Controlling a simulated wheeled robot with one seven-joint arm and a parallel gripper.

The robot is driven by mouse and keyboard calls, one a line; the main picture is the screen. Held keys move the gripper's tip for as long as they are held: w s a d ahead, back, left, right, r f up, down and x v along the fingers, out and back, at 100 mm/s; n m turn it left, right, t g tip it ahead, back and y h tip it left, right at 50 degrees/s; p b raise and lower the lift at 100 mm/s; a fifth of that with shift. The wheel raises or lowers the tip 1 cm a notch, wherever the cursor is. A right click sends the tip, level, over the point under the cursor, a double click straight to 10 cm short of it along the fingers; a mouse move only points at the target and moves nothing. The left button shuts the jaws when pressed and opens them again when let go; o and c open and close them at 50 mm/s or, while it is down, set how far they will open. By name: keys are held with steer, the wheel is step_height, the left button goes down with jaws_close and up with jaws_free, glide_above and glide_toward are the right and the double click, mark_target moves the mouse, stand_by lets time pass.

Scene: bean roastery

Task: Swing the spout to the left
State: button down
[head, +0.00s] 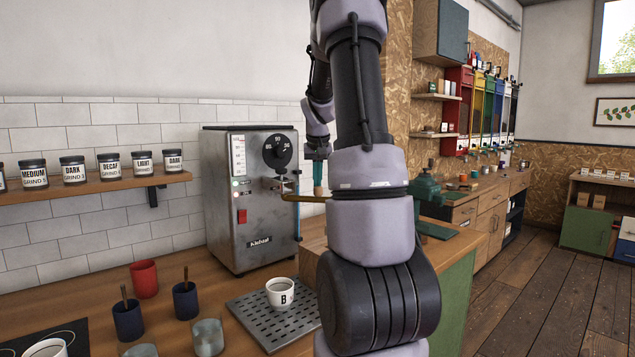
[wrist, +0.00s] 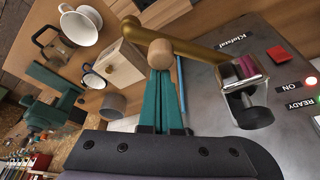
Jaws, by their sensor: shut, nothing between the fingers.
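The spout (head: 305,198) is a brass tube on the front of the steel boiler machine (head: 250,215). In the head view it points right, and its far part is hidden behind my arm. A wooden knob (head: 319,186) stands on it. In the wrist view the spout (wrist: 200,52) runs from the chrome valve (wrist: 243,80) to a bent end at upper left, with the knob (wrist: 160,53) near that bend. My gripper (wrist: 162,74) has teal fingers, shut and empty, with tips right at the knob. I cannot tell whether they touch it. The gripper (head: 320,172) also shows in the head view.
A drip tray (head: 250,322) with a white cup marked B (head: 280,293) is below the machine. Red (head: 144,279) and dark blue cups (head: 186,300) stand left. A jar shelf (head: 100,184) hangs on the wall. A green grinder (head: 428,188) stands right.

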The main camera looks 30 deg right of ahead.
mark_target(316, 193)
steer(key=shift+s+a+m, duration=0.15)
steer(key=shift+s+m, duration=0.05)
steer(key=shift+m, duration=0.1)
steer(key=shift+s+a, duration=0.1)
steer(key=shift+s+a+m, duration=0.25)
steer(key=shift+s+m, duration=0.05)
steer(key=shift+m, duration=0.2)
steer(key=s+a+m, duration=0.1)
steer(key=a+m+g+h, duration=0.1)
steer(key=m, duration=0.1)
steer(key=shift+s, duration=0.4)
steer(key=shift+s+a+m+g+h, duration=0.2)
steer(key=shift+a+m+g, duration=0.35)
steer(key=shift+a+m, duration=1.15)
steer(key=shift+s+a+m+g+h, duration=0.15)
steer(key=shift+a+m+g, duration=0.45)
steer(key=shift+a+m, duration=1.1)
steer(key=shift+s+a+m+g+h, duration=0.15)
steer(key=shift+a+m+g, duration=0.4)
steer(key=shift+a+m, duration=1.1)
steer(key=shift+d, duration=0.1)
